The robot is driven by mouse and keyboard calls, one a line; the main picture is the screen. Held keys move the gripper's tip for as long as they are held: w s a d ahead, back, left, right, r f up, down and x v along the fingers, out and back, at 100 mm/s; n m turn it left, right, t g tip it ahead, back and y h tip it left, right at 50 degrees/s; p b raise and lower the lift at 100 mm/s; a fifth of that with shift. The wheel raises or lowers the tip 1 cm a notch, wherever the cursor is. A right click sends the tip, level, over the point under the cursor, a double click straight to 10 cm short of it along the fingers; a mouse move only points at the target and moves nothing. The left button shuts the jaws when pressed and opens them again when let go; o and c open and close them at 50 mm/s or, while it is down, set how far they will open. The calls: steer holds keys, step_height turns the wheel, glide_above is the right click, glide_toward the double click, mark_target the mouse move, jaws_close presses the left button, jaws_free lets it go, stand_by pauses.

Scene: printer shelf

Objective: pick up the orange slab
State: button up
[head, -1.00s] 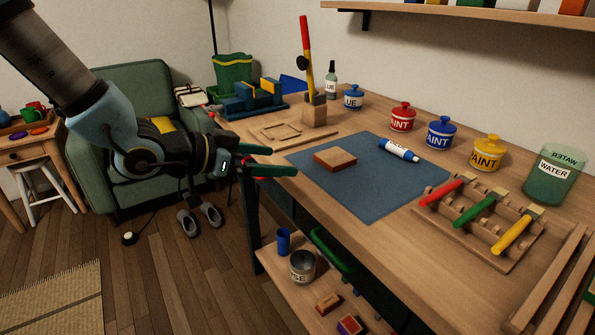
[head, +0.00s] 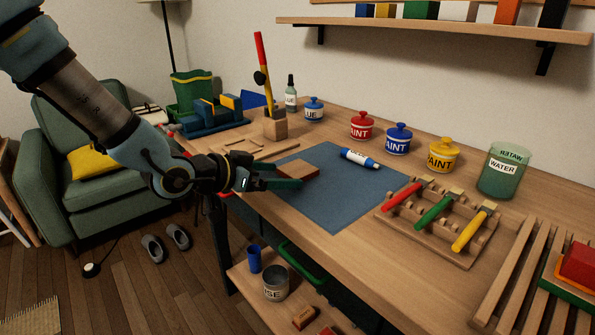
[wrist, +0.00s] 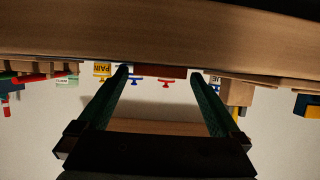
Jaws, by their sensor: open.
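An orange-brown slab (head: 300,169) lies flat on the blue mat (head: 340,205) on the workbench. My gripper (head: 288,175) is open and empty at the slab's left side, low over the bench. In the head view one green finger overlaps the slab's near edge and hides part of it. In the upside-down wrist view the slab (wrist: 160,72) shows as a dark reddish strip between the fingertips. I cannot tell whether the fingers touch it.
A glue tube (head: 360,158) lies behind the slab on the mat. A wooden block holding tools (head: 274,126) and a wooden frame (head: 245,146) stand behind the gripper. Paint pots (head: 398,140) line the back. A rack of brushes (head: 440,218) is at the right. The mat's front is clear.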

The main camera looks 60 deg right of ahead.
steer(key=shift+c, duration=0.2)
steer(key=c, duration=1)
steer(key=shift+r, duration=0.15)
steer(key=shift+c, duration=0.2)
